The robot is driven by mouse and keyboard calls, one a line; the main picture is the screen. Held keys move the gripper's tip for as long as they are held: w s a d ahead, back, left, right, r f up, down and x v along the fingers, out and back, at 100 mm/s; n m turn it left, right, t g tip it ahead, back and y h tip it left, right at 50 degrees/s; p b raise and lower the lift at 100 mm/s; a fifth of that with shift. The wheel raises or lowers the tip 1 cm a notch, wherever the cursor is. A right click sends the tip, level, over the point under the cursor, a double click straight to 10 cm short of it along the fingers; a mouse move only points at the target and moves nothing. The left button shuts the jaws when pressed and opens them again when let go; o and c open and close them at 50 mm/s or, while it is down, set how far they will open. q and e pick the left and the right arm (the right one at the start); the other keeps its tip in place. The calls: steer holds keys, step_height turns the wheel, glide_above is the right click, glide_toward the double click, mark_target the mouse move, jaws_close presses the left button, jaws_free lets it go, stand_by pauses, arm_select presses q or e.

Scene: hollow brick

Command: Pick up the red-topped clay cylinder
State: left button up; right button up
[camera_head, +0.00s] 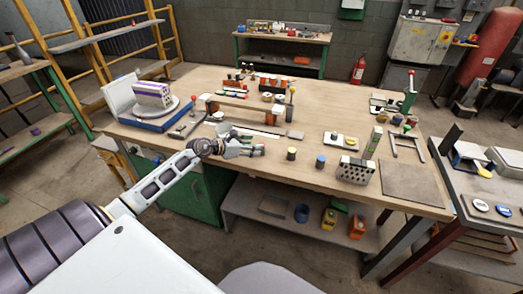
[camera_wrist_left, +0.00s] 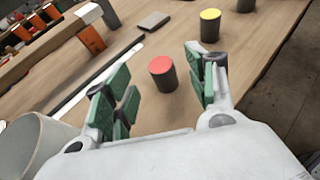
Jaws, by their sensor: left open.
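The red-topped clay cylinder (camera_wrist_left: 163,74) stands upright on the wooden workbench in the left wrist view. It has a dark grey side and a flat red top. My left gripper (camera_head: 256,148) is low over the bench's front part, its fingers pointing right in the head view. In the left wrist view, the left gripper (camera_wrist_left: 158,72) is open, its green-padded fingers spread, with the cylinder visible in the gap, slightly beyond them. Nothing is held. I cannot make out the red top in the head view, where the gripper likely covers it. My right gripper is not in view.
A yellow-topped cylinder (camera_head: 291,154) and a blue-topped one (camera_head: 320,162) stand to the right of the gripper. The hollow brick (camera_head: 355,171) is farther right. A low wooden shelf (camera_head: 250,103) lies behind. Bare bench surface surrounds the cylinders.

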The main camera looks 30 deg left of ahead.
arm_select(q)
steer(key=shift+w+d+f, duration=0.1)
steer(key=shift+w, duration=0.1)
steer(key=shift+w, duration=0.15)
stand_by(0.3)
steer(key=shift+f+x, duration=0.25)
steer(key=shift+x, duration=2.2)
steer(key=c, duration=1.2)
